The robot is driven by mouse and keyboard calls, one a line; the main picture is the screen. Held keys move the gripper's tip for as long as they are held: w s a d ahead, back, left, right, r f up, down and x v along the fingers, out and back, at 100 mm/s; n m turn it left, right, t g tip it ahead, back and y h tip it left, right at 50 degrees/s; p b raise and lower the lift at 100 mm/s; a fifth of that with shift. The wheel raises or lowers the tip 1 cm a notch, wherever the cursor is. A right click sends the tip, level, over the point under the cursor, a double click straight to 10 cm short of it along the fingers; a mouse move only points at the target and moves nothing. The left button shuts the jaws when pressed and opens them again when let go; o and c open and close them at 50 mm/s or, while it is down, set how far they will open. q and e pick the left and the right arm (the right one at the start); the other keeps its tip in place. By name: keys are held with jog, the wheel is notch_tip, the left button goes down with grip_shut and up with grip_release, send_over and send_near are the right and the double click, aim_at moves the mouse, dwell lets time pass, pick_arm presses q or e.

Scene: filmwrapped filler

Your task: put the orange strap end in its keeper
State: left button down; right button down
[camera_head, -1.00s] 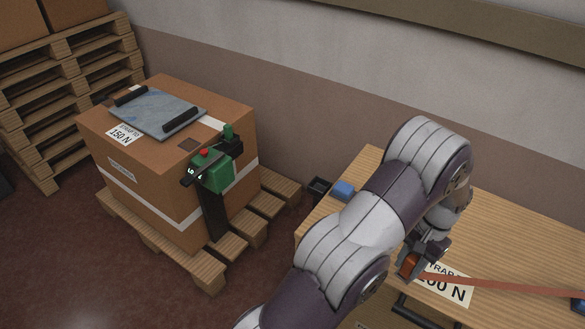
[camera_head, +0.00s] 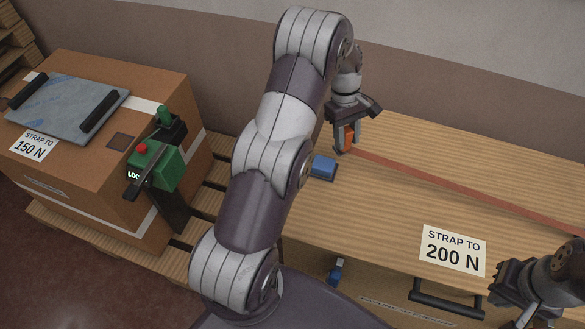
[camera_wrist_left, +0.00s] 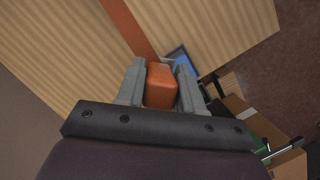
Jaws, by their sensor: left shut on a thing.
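My left gripper (camera_head: 346,147) is shut on the orange strap end (camera_head: 350,138), above the left part of the table. In the left wrist view the strap end (camera_wrist_left: 160,86) is an orange block between the two grey fingers (camera_wrist_left: 160,80). The flat orange-red strap (camera_head: 460,187) runs from it to the right picture edge. A blue block (camera_head: 323,167) sits at the table's left edge, just left of and nearer than the gripper; it also shows in the left wrist view (camera_wrist_left: 179,59). I cannot tell whether it is the keeper. My right gripper (camera_head: 508,292) is at the lower right, fingertips unclear.
The wooden table (camera_head: 390,215) has a "200 N" label (camera_head: 453,251) and a drawer handle (camera_head: 447,298) at its front. A small blue part (camera_head: 336,271) shows at the front. At left, a carton (camera_head: 75,180) on a pallet carries a green tool (camera_head: 158,165).

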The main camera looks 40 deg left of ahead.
pick_arm(q)
jog(key=shift+w+a+n+t, duration=0.3)
jog(key=shift+w+a+n, duration=0.45)
jog(key=shift+n, duration=0.35)
jog(key=w+a+n+t+b, duration=0.1)
jog(key=w+a+n+t, duration=0.1)
jog(key=a+n, duration=0.3)
jog(key=shift+n, duration=0.8)
jog(key=shift+s+a+f+p, duration=0.1)
jog(key=shift+s+a+f, duration=0.8)
jog(key=shift+s+f, duration=0.8)
jog(key=shift+s+a+f+p, duration=0.15)
jog(key=shift+s+a+f, duration=0.75)
jog(key=shift+s+f, duration=0.75)
jog(key=shift+s+a+f+p, duration=0.1)
jog(key=shift+s+a+f, duration=0.8)
jog(key=shift+s+f, duration=0.8)
jog(key=shift+w+f, duration=0.25)
jog(key=shift+f, duration=0.15)
jog(key=c, duration=0.7)
grip_release()
